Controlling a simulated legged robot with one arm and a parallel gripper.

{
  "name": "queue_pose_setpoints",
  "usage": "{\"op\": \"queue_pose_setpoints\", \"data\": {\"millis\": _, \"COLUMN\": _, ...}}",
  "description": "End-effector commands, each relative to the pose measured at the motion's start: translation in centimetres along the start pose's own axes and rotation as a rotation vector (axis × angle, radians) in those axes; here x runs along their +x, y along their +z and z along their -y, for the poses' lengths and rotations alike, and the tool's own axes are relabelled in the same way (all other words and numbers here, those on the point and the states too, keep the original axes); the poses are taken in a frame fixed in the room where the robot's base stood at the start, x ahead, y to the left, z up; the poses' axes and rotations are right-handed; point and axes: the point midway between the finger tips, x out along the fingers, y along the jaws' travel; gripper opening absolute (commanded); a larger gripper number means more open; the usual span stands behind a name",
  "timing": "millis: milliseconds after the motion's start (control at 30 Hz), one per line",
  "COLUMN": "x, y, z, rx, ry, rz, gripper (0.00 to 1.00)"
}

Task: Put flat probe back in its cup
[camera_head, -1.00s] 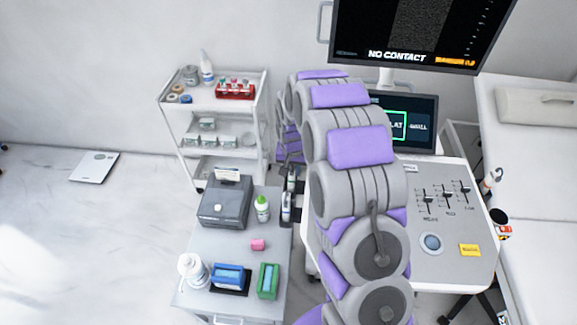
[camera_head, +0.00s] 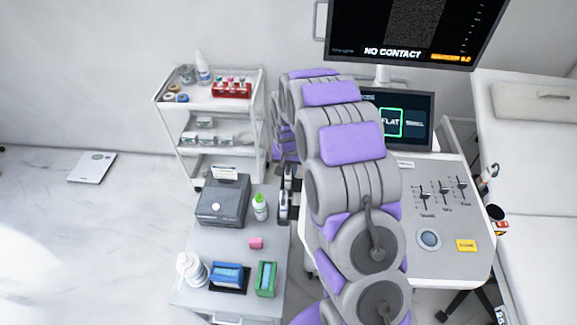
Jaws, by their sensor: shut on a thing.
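My gripper (camera_head: 287,193) is partly visible left of my arm, beside the instrument cart's left edge. Its dark fingers are shut on a slim white and black thing, which appears to be the flat probe; my arm and the fingers hide most of it. A white probe-like piece (camera_head: 488,173) stands at the cart's right edge. A dark cup (camera_head: 497,213) is lower on that edge. I cannot tell which cup belongs to the flat probe. The small screen (camera_head: 405,120) shows "FLAT" in a green frame, and the large monitor (camera_head: 400,28) reads "NO CONTACT".
The instrument cart (camera_head: 440,265) has sliders and a round knob. A side table (camera_head: 215,250) at left holds a grey box, a green-capped bottle, a pink block, and blue and green boxes. A white trolley (camera_head: 215,105) stands behind. An exam couch (camera_head: 530,160) is at right.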

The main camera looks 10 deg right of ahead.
Motion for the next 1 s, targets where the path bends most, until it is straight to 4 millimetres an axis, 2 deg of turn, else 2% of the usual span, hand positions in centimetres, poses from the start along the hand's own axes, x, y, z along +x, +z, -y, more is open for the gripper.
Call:
{"op": "queue_pose_setpoints", "data": {"millis": 300, "x": 0.11, "y": 0.01, "z": 0.0, "rx": 0.0, "ry": 0.0, "rz": 0.001, "gripper": 0.05}}
{"op": "queue_pose_setpoints", "data": {"millis": 333, "x": 0.11, "y": 0.01, "z": 0.0, "rx": 0.0, "ry": 0.0, "rz": 0.001, "gripper": 0.31}}
{"op": "queue_pose_setpoints", "data": {"millis": 633, "x": 0.1, "y": 0.02, "z": -0.04, "rx": 0.001, "ry": -0.001, "rz": 0.001, "gripper": 0.59}}
{"op": "queue_pose_setpoints", "data": {"millis": 867, "x": 0.06, "y": 0.03, "z": 0.0, "rx": 0.0, "ry": 0.0, "rz": 0.001, "gripper": 0.59}}
{"op": "queue_pose_setpoints", "data": {"millis": 1000, "x": -0.82, "y": 0.0, "z": -0.01, "rx": 0.0, "ry": 0.0, "rz": 0.001, "gripper": 0.59}}
